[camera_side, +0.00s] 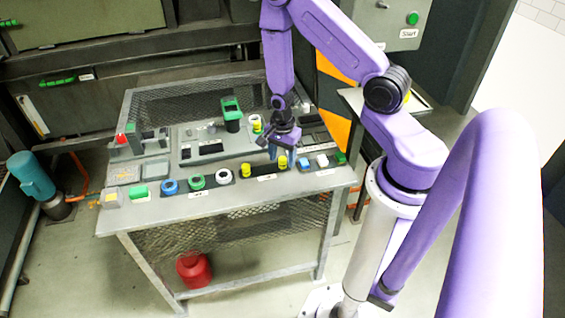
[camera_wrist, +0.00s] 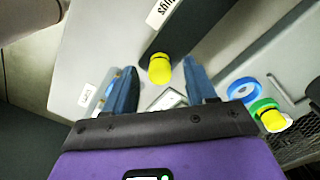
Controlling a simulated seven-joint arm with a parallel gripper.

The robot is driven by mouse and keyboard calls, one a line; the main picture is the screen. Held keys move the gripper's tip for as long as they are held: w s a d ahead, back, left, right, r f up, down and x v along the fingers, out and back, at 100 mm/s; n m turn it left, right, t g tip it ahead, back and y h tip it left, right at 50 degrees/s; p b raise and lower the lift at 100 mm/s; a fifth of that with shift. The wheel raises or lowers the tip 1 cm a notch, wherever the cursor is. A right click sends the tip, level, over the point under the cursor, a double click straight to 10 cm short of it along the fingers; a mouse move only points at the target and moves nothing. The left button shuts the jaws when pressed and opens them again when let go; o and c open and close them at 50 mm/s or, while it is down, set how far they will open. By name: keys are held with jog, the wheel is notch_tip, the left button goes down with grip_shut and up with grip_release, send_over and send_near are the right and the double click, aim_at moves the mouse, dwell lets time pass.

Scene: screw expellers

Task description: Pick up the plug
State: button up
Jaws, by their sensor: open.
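Two small yellow plugs, a left one (camera_side: 246,170) and a right one (camera_side: 282,162), stand on a dark strip near the front edge of the metal table in the side view. My gripper (camera_side: 272,152) hangs pointing down just behind and left of the right plug. In the wrist view, the blue fingers of my gripper (camera_wrist: 160,86) are spread apart and empty. One yellow plug (camera_wrist: 160,68) shows between them in the picture, at the end of the dark strip. I cannot tell how far below the fingertips it is.
Another yellow piece (camera_wrist: 272,120) sits with green and blue rings at right in the wrist view. A grey fixture (camera_side: 185,150) stands behind.

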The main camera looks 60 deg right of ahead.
jog(key=shift+f, duration=0.75)
grip_shut()
jog(key=shift+r, duration=0.1)
